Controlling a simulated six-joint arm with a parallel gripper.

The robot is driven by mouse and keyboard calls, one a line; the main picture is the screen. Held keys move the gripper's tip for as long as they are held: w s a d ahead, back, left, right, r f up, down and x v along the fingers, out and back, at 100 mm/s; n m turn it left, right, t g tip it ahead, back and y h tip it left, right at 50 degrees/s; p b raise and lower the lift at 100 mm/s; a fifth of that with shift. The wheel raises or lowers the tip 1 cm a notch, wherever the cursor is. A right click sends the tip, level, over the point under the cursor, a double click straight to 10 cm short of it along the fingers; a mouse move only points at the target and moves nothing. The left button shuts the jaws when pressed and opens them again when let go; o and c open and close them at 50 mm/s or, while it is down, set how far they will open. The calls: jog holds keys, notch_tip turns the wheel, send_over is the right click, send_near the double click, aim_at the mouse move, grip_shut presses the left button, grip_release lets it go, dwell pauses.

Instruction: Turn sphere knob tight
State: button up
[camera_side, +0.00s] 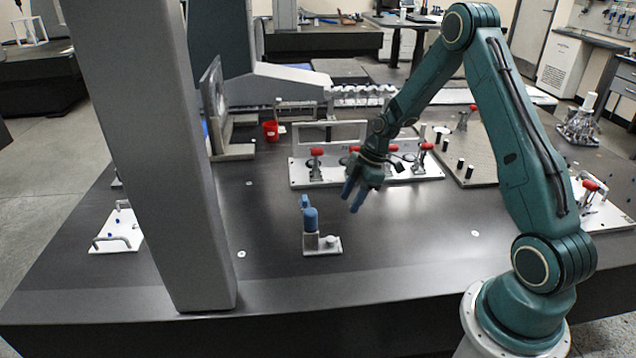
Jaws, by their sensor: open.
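A small grey fixture (320,250) stands on the dark table, left of and nearer the camera than my gripper. It carries an upright blue part (310,218) with a narrower blue tip. A small pale round piece (331,240), which looks like a knob, sits low at its right side. At this size I cannot tell for sure which part is the sphere knob. My gripper (353,199) is open, with two blue fingers pointing down and nothing between them. It is above and to the right of the fixture, apart from it.
A plate with red-handled clamps (420,172) lies behind my gripper. A thick grey column (165,150) rises at the left, with a white handled plate (117,232) beyond it. A red cup (270,131) stands farther back. The table right of the fixture is clear.

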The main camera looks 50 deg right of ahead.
aim_at(331, 238)
jog(key=x, duration=1.2)
jog(key=shift+f, duration=0.35)
grip_shut()
